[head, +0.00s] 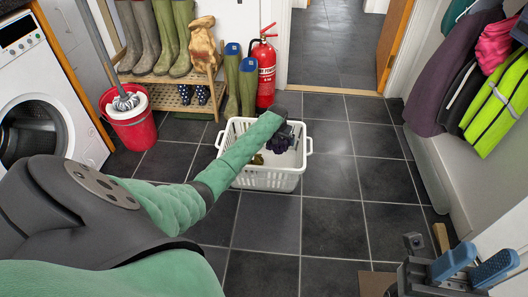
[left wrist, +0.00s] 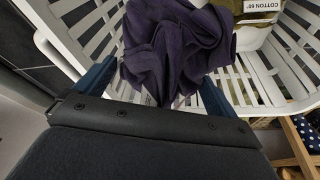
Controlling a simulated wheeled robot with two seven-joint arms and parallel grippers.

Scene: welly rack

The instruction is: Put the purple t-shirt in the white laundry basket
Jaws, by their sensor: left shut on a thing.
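The purple t-shirt (left wrist: 178,50) is bunched up between the fingers of my left gripper (left wrist: 158,85), which is shut on it. In the head view, the left gripper (head: 287,136) is above the white laundry basket (head: 265,179), and only a dark bit of the t-shirt shows below it. In the left wrist view, the basket's slatted walls (left wrist: 100,25) lie around and behind the cloth. I cannot tell whether the cloth touches the basket. My right gripper (head: 474,264) is at the bottom right, its two blue fingers apart and empty.
Something olive and a "COTTON 60°" label (left wrist: 250,7) show at the basket. Behind stand a red fire extinguisher (head: 266,72), green wellies (head: 240,82) and a wooden rack (head: 180,97). A red mop bucket (head: 131,123) stands left. Floor right of the basket is clear.

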